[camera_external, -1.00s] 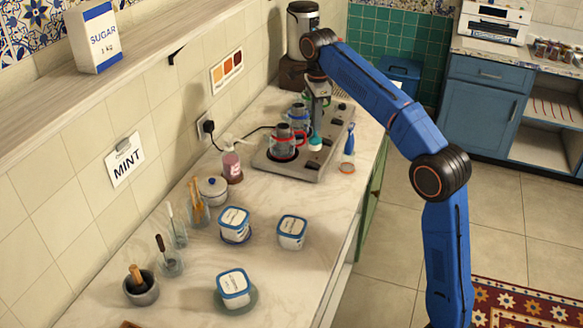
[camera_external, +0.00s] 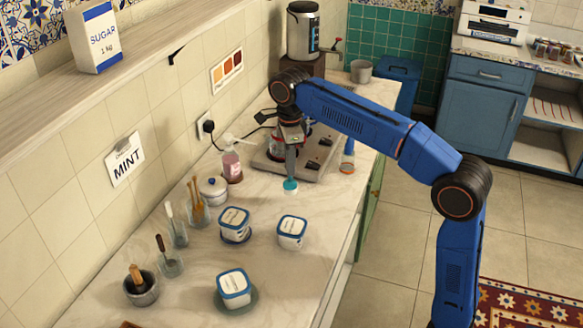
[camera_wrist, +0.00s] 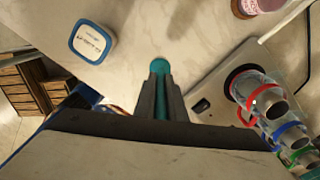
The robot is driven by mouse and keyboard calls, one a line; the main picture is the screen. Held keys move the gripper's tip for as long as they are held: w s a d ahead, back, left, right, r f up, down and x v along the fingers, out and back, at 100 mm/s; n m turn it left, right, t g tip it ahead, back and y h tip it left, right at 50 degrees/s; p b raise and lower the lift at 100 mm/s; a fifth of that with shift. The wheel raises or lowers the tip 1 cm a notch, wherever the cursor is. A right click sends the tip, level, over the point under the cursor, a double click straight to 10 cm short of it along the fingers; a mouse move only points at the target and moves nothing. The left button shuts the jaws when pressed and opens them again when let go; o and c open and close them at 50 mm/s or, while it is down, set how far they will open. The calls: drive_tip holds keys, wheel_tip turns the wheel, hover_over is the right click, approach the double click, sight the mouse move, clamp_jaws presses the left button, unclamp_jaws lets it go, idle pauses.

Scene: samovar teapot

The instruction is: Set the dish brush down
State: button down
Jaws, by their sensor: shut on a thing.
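The dish brush (camera_external: 290,186) shows as a teal round end under my gripper (camera_external: 291,168) in the external view. My gripper is shut on it and points down, just in front of the stove plate. In the wrist view the teal brush (camera_wrist: 160,67) sticks out past the fingertips of my gripper (camera_wrist: 160,85), with marble counter behind it. Its upper part is mostly hidden between the fingers. I cannot tell whether its lower end touches the counter.
The two-burner stove (camera_external: 268,167) with glass pots is right behind my gripper. A pink soap bottle (camera_external: 232,167) stands to the left. White tubs with blue lids (camera_external: 292,230) stand nearer the camera. Bare marble (camera_external: 325,205) lies to the right, ending at the counter edge.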

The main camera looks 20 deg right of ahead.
sight(290, 180)
drive_tip(key=shift+f, duration=2.8)
drive_tip(key=shift+f, duration=0.1)
drive_tip(key=c, duration=1.8)
unclamp_jaws()
wheel_tip(290, 180, up, 12)
drive_tip(key=shift+r, duration=0.15)
